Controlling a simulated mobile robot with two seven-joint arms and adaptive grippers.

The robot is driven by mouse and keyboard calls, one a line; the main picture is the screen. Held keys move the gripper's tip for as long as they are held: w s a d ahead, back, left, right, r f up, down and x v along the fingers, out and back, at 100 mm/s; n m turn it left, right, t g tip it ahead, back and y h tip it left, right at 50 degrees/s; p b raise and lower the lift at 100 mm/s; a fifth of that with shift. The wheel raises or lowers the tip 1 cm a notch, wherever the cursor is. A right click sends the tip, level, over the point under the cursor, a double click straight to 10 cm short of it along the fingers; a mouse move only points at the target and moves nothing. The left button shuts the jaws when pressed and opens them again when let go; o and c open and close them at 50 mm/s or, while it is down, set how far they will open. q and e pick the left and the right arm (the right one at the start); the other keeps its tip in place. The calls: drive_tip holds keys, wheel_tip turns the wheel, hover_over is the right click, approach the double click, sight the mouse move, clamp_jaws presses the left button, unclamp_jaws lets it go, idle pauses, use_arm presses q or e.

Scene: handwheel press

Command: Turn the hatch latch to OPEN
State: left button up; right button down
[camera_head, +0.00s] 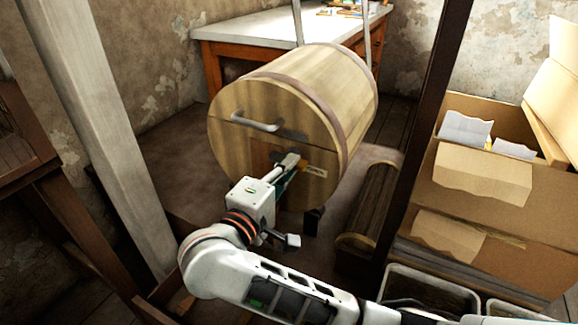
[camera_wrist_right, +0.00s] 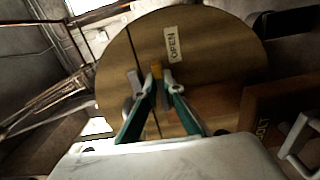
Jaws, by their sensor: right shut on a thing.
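The round wooden hatch (camera_head: 240,150) is the near end face of a wooden barrel (camera_head: 320,85). A grey bar handle (camera_head: 255,122) is fixed across its upper part. My right gripper (camera_head: 291,163) reaches the lower right of the face. In the wrist view its fingers (camera_wrist_right: 155,80) are shut on the small yellow-orange latch (camera_wrist_right: 156,70), which they mostly hide. A pale label (camera_head: 315,170) sits just right of the fingers; in the wrist view this label (camera_wrist_right: 172,43) reads OPEN. The latch's exact angle is hard to tell. My left gripper is out of view.
A dark post (camera_head: 425,125) stands right of the barrel, and a pale post (camera_head: 95,130) stands left. Cardboard boxes (camera_head: 480,215) fill the right side. A white-topped table (camera_head: 250,25) is behind. Bare floor (camera_head: 165,180) lies left of the barrel.

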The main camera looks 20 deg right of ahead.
drive_tip(key=c, duration=2.2)
unclamp_jaws()
drive_tip(key=shift+o, duration=0.2)
drive_tip(key=v, duration=0.7)
drive_tip(key=shift+s+a, duration=0.15)
drive_tip(key=shift+a, duration=0.05)
